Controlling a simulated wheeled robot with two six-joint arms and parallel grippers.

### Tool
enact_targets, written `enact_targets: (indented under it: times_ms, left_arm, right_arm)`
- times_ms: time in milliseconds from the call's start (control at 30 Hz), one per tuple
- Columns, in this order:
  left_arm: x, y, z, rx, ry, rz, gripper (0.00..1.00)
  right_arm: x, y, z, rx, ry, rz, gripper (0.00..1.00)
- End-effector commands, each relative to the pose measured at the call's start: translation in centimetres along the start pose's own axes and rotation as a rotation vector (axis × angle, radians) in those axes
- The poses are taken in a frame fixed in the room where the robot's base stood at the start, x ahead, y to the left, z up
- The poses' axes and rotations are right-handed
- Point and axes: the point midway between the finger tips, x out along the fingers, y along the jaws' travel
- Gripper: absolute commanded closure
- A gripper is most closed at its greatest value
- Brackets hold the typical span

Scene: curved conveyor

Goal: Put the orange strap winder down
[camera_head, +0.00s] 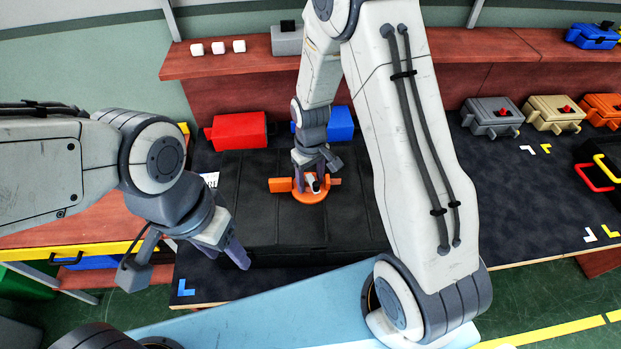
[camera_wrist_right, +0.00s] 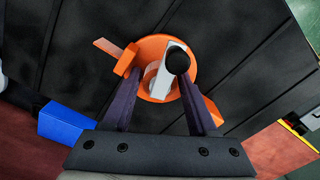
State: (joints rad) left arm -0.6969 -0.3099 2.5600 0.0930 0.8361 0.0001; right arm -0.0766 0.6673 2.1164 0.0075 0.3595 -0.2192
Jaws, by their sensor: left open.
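The orange strap winder (camera_head: 309,192) is a round orange disc with flat side tabs, low over the black conveyor surface in the head view. I cannot tell whether it touches that surface. My right gripper (camera_head: 312,182) comes down on it from above. In the right wrist view, the strap winder (camera_wrist_right: 152,50) sits at the tips of my right gripper (camera_wrist_right: 158,75), whose fingers lie either side of its grey crank with a black knob. The exact contact is partly hidden. My left gripper (camera_head: 240,255) is open and empty at the front left edge of the table.
A red box (camera_head: 238,131) and a blue box (camera_head: 340,123) stand behind the black surface (camera_head: 255,200). Several toolboxes line the back right, including a grey one (camera_head: 490,116). Small white blocks (camera_head: 218,47) sit on the shelf. Black surface around the winder is clear.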

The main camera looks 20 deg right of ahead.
Motion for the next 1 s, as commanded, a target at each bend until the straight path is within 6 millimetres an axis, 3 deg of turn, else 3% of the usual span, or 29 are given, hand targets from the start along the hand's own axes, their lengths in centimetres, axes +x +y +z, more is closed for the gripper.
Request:
enact_targets:
  times_ms: [267,600,867,933,1000]
  left_arm:
    - [0.1,0.0,0.0,0.0,0.0,0.0,0.45]
    - [1.2,-0.1,0.1,0.001,0.0,0.0,0.45]
    - [1.5,-0.1,0.1,0.001,0.0,0.0,0.45]
    - [1.5,-0.1,0.1,0.001,0.0,0.0,0.45]
    - [1.5,-0.1,0.1,0.001,0.0,0.0,0.45]
  right_arm:
    - [-1.5,0.0,-0.1,0.0,0.005,0.001,0.41]
    - [-8.6,0.0,-0.1,0.0,0.007,0.002,0.41]
    - [-11.9,0.0,0.0,-0.001,0.002,0.001,0.41]
    - [-12.6,-0.8,0.3,-0.011,0.004,-0.001,0.41]
    - [-13.6,-2.8,1.1,-0.041,0.01,-0.005,0.41]
